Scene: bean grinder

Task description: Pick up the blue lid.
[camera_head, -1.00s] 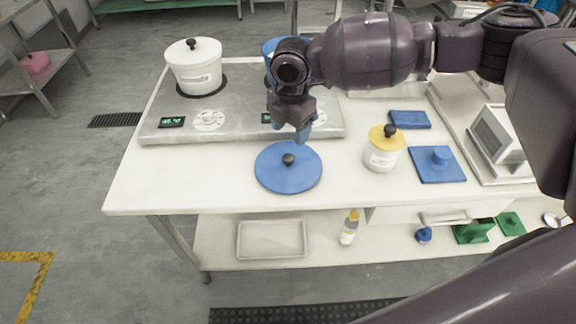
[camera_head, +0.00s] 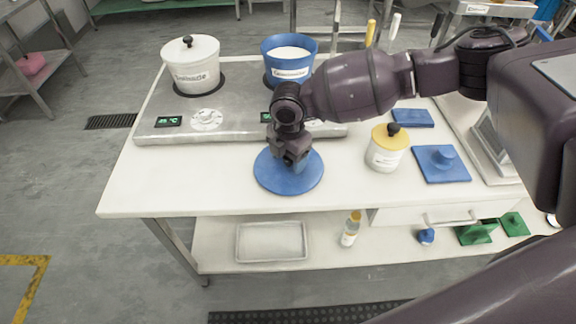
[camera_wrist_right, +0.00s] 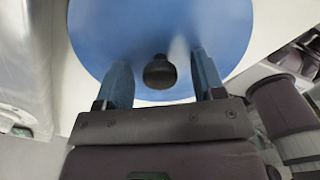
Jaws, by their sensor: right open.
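The blue lid (camera_head: 288,180) is a round disc lying flat on the white table, in front of the steel hotplate. In the right wrist view the lid (camera_wrist_right: 160,35) fills the top, and its dark round knob (camera_wrist_right: 160,72) lies between the two blue fingers. My right gripper (camera_head: 290,162) is over the lid and hides the knob in the head view. In the wrist view the right gripper (camera_wrist_right: 160,85) is open, with a finger on each side of the knob and a gap on both sides. My left gripper is not in view.
The hotplate (camera_head: 240,125) carries a white pot (camera_head: 192,68) with a lid and an open blue pot (camera_head: 289,55) with white contents. A yellow-lidded jar (camera_head: 385,150) and a blue square plate with a knob (camera_head: 441,165) stand to the right. The table is clear left of the lid.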

